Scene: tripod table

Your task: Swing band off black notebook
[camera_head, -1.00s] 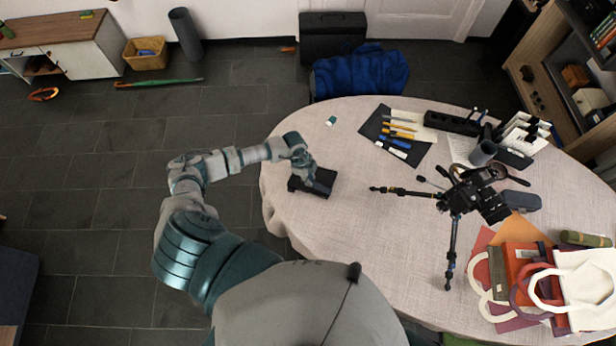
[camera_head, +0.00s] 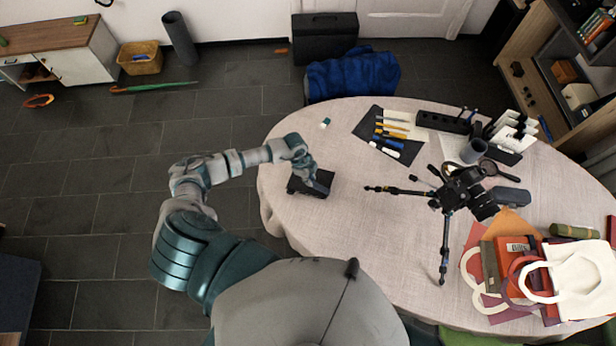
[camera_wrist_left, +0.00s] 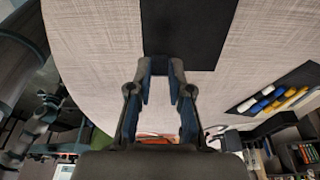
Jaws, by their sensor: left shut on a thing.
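The black notebook (camera_head: 296,186) lies on the left edge area of the round table. In the left wrist view it is a plain dark rectangle (camera_wrist_left: 190,30). My left gripper (camera_head: 312,178) is over the notebook, its fingers pointing down at it. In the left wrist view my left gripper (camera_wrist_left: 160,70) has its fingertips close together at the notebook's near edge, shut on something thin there. The band cannot be made out apart from the dark cover and fingertips. My right gripper is not in view.
A small tripod (camera_head: 462,190) stands right of the notebook, one leg pointing toward it. Pens lie on a dark mat (camera_head: 368,122) farther back. Bags (camera_head: 580,275) lie at the right. The cloth (camera_head: 350,235) in front of and right of the notebook is clear.

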